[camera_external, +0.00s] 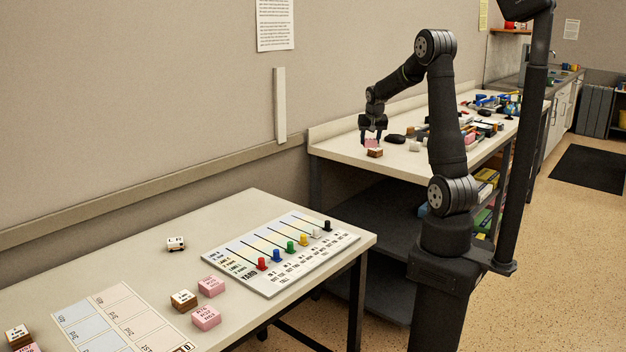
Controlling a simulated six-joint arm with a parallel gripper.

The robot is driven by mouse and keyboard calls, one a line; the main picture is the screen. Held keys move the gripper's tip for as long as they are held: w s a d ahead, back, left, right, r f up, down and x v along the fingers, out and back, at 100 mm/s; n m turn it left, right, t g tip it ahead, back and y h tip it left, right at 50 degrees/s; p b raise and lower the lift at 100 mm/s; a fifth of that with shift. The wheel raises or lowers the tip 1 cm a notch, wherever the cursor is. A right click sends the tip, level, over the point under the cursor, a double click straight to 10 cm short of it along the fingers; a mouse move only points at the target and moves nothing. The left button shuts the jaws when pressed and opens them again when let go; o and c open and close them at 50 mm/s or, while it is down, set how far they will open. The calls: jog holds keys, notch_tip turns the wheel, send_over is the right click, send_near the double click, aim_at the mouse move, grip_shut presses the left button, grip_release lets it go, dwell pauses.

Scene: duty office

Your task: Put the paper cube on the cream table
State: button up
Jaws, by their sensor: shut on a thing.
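My gripper (373,136) is at the near left end of the far cream-topped table (335,151), pointing down. It is shut on a small pink cube (371,143). A brown cube with a pale top (375,153) is just below and in front of the pink one; I cannot tell whether they touch. A white cube with dark printing (175,243) sits on the near cream-topped table (230,212). A small whitish block (414,146) lies right of my gripper. Which of these is the paper cube is not clear from this view.
The near table holds a board with coloured pegs (282,252), a printed sheet (118,318), and several pink and brown cubes (211,286). A black object (397,138) and tool clutter (480,124) lie right of my gripper. A wall runs behind both tables.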

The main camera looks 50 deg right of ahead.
jog(key=w+a+f+n+y, duration=0.1)
jog(key=w+a+n, duration=0.2)
jog(key=a, duration=0.8)
jog(key=w+a+f+n+t+y, duration=0.1)
jog(key=w+a+n, duration=0.15)
jog(key=a, duration=0.85)
jog(key=w+a+f+n+y, duration=0.15)
jog(key=w+a, duration=0.25)
jog(key=a, duration=0.7)
jog(key=n+g+y, duration=0.1)
jog(key=n+y, duration=0.2)
jog(key=n, duration=0.8)
send_over(231, 306)
jog(key=d, duration=0.2)
jog(key=f, duration=1)
jog(key=shift+s, duration=0.4)
jog(key=shift+s+a+f, duration=0.2)
jog(key=shift+a+f, duration=0.2)
jog(key=shift+a, duration=0.05)
jog(key=shift+f, duration=1.9)
jog(key=shift+f, duration=0.15)
